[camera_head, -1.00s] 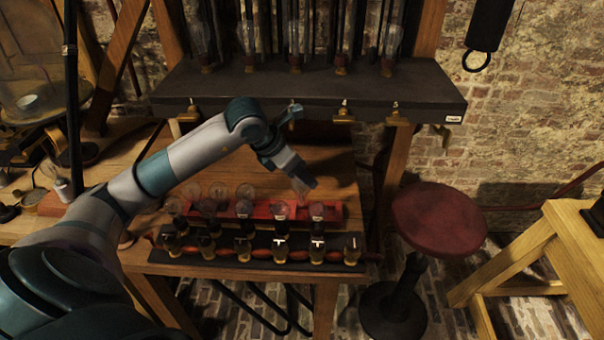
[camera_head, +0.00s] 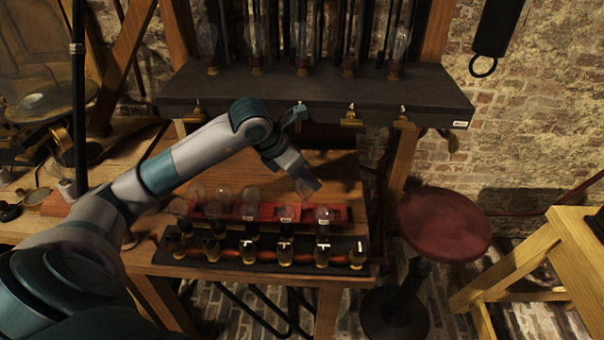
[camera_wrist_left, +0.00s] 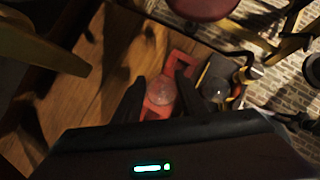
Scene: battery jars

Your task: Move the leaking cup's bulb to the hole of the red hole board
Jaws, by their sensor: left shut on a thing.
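My left gripper (camera_head: 308,186) is shut on a clear glass bulb, which shows between its dark fingers in the left wrist view (camera_wrist_left: 160,91). It holds the bulb above the red hole board (camera_head: 338,214), near its right part. The board also shows below the fingers in the left wrist view (camera_wrist_left: 182,60). In the head view, several glass bulbs (camera_head: 225,195) stand in a row in front of and over the board, hiding much of it and its holes. I cannot tell which cup is leaking. My right gripper is not in view.
A dark rack (camera_head: 160,265) with several small brass-and-black cups runs along the table's front edge. A dark shelf (camera_head: 320,95) with more bulbs stands behind. A red stool (camera_head: 445,222) is at the right. The wooden tabletop (camera_head: 345,175) behind the board is mostly clear.

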